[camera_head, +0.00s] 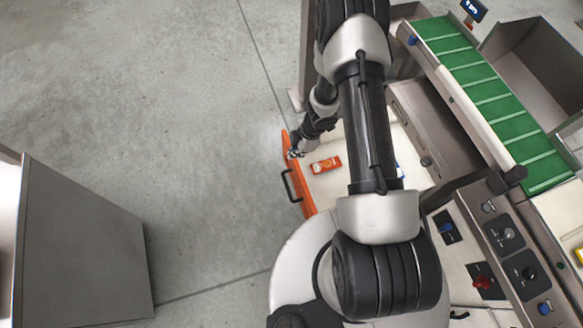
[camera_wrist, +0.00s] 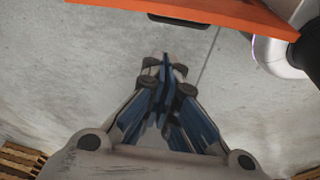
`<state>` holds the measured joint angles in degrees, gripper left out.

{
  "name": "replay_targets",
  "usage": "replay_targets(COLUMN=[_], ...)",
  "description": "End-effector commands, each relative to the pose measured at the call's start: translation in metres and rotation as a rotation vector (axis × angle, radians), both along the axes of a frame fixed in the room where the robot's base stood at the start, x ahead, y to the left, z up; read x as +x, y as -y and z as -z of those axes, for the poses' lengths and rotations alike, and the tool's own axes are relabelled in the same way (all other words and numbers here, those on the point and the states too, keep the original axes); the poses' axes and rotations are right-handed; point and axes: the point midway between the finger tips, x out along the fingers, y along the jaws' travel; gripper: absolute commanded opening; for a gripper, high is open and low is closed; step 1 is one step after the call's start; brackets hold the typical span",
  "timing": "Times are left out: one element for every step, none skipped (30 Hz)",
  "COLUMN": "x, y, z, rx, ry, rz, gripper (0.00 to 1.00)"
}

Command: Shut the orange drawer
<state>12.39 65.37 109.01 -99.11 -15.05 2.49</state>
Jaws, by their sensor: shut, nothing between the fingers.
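The orange drawer (camera_head: 304,194) stands pulled out from the machine, its pale inside showing. Its orange front carries a dark handle (camera_head: 290,186) on the outer side. My gripper (camera_head: 294,153) is at the far end of the drawer front in the head view, partly hidden by my arm. In the wrist view the orange front (camera_wrist: 225,12) crosses the top, with the handle (camera_wrist: 178,20) under its edge. My gripper (camera_wrist: 166,62) there is shut and empty, with floor behind it. I cannot tell whether it touches the drawer.
An orange packet (camera_head: 326,164) lies inside the drawer. The machine with a green belt (camera_head: 482,92) and a control panel (camera_head: 505,240) stands on the right. A grey cabinet (camera_head: 85,245) stands at the lower left. The concrete floor between cabinet and drawer is clear.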

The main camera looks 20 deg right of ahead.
Motion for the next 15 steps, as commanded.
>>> replay_targets(x=[-0.016, -0.022, -0.03, -0.034, -0.038, -0.041, -0.042, -0.043, -0.043, -0.044, -0.044, -0.044, -0.044, -0.044, -0.044], y=[-0.007, -0.01, -0.014, -0.016, -0.018, -0.02, -0.021, -0.022, -0.023, -0.024, -0.026, -0.028, -0.03, -0.031, -0.034], z=[0.018, 0.025, 0.032, 0.036, 0.04, 0.043, 0.045, 0.048, 0.051, 0.054, 0.058, 0.065, 0.07, 0.076, 0.084], rx=[0.031, 0.046, 0.063, 0.072, 0.079, 0.086, 0.09, 0.092, 0.093, 0.093, 0.093, 0.093, 0.092, 0.092, 0.092], ry=[-0.032, -0.045, -0.059, -0.067, -0.072, -0.078, -0.081, -0.082, -0.083, -0.084, -0.084, -0.085, -0.085, -0.085, -0.084], rz=[-0.033, -0.05, -0.069, -0.081, -0.09, -0.097, -0.1, -0.103, -0.104, -0.105, -0.106, -0.106, -0.106, -0.106, -0.105], gripper=[0.0, 0.0, 0.0, 0.0, 0.0, 0.0, 0.0, 0.0, 0.0, 0.0, 0.0, 0.0, 0.0, 0.0, 0.0])
